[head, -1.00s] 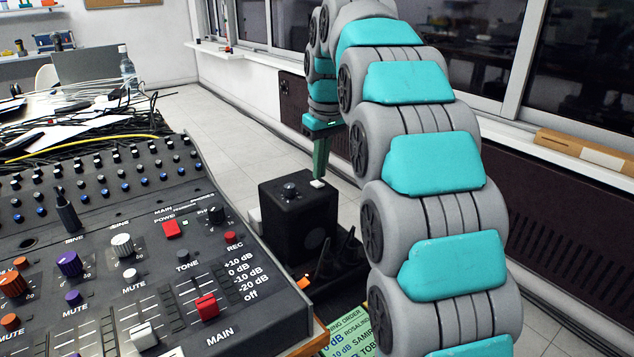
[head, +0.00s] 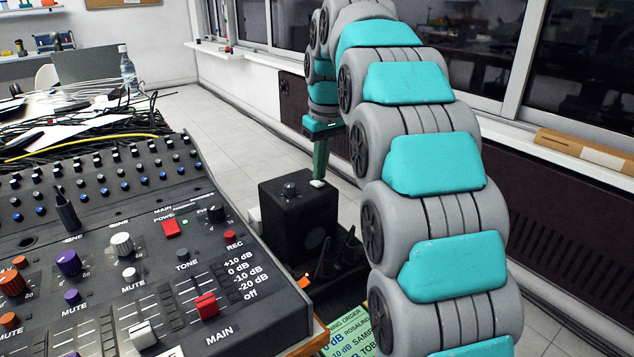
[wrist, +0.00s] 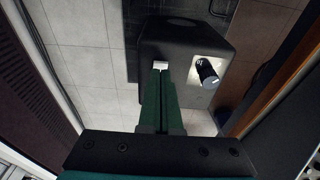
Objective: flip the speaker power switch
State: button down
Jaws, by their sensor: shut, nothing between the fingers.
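The speaker (head: 297,222) is a black box beyond the right edge of the mixing console. The knob (wrist: 208,70) is to the right of the fingers, on a pale plate.
The mixing console (head: 130,220), with knobs, faders and a red power button (head: 171,228), fills the left. Dark upright objects (head: 348,250) stand right of the speaker. A green paper (head: 350,332) lies in front. Tiled floor and a radiator (head: 560,220) are behind.

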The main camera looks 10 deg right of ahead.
aim_at(320, 183)
jog(key=shift+f+b, duration=0.3)
jog(key=shift+f, duration=0.35)
dwell(0.4)
jog(key=shift+r+p, duration=2.25)
jog(key=shift+r, duration=1.3)
jog(key=s+f+m+g, duration=0.1)
jog(key=s+f, duration=0.5)
jog(key=s, duration=0.7)
jog(key=s+f+m+g, duration=0.1)
jog(key=s+f, duration=0.5)
jog(key=s, duration=0.8)
jog(key=s+f+m+g, duration=0.1)
jog(key=s+f, duration=0.6)
jog(key=s, duration=0.7)
jog(key=shift+s+m+h, duration=0.2)
jog(key=shift+m+h, duration=0.2)
jog(key=shift+m, duration=0.3)
jog(key=shift+f, duration=0.1)
